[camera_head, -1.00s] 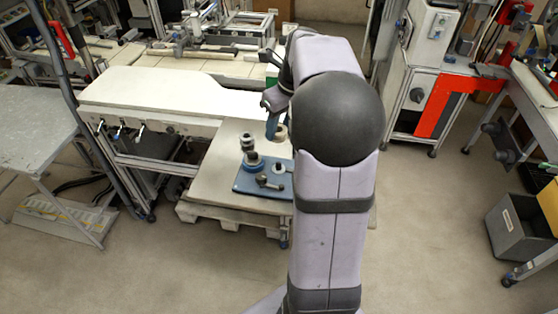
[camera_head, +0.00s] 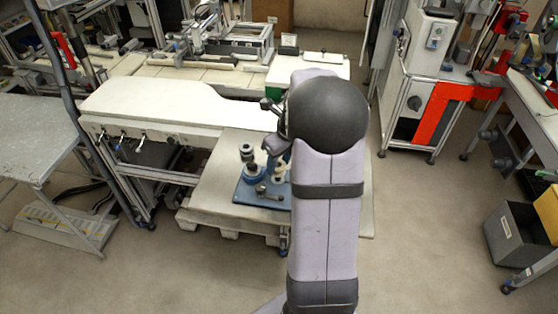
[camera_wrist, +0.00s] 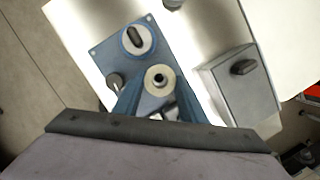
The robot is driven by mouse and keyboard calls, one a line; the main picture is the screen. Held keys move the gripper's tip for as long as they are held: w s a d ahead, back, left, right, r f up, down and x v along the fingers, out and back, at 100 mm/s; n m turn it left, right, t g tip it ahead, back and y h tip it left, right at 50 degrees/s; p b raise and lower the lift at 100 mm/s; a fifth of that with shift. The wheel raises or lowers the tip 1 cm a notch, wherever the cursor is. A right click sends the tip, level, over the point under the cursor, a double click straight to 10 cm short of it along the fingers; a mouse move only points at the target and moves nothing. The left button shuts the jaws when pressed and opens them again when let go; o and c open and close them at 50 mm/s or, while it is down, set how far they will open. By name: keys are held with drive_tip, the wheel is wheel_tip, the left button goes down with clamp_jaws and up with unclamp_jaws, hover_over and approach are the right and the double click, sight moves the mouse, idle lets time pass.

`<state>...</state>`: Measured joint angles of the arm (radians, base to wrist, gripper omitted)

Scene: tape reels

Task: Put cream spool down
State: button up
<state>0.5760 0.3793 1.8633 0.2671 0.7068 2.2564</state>
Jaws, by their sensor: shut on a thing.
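The cream spool (camera_wrist: 160,80), a pale ring with a dark centre, sits between the blue fingers of my gripper (camera_wrist: 159,92) in the wrist view. My gripper is shut on it, above the blue baseplate (camera_wrist: 104,54). In the head view the gripper (camera_head: 276,146) is low over the right part of this baseplate (camera_head: 244,195), partly hidden by my arm. A pale shape under it in that view is too small to tell apart. I cannot tell whether the spool touches anything below it.
A white reel with a blue rim and dark knob (camera_wrist: 134,41) stands on the plate, left of and beyond the spool. A dark round knob (camera_wrist: 114,80) is left of the fingers. A grey box (camera_wrist: 239,88) with a dark handle lies to the right. Pale tabletop (camera_head: 214,190) is clear left of the plate.

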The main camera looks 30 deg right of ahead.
drive_tip(key=shift+f, duration=0.6)
drive_tip(key=o, duration=1)
drive_tip(key=shift+r, duration=0.1)
drive_tip(key=shift+r, duration=0.5)
drive_tip(key=b+v, duration=0.2)
drive_tip(key=v, duration=1)
drive_tip(key=shift+s+a, duration=0.1)
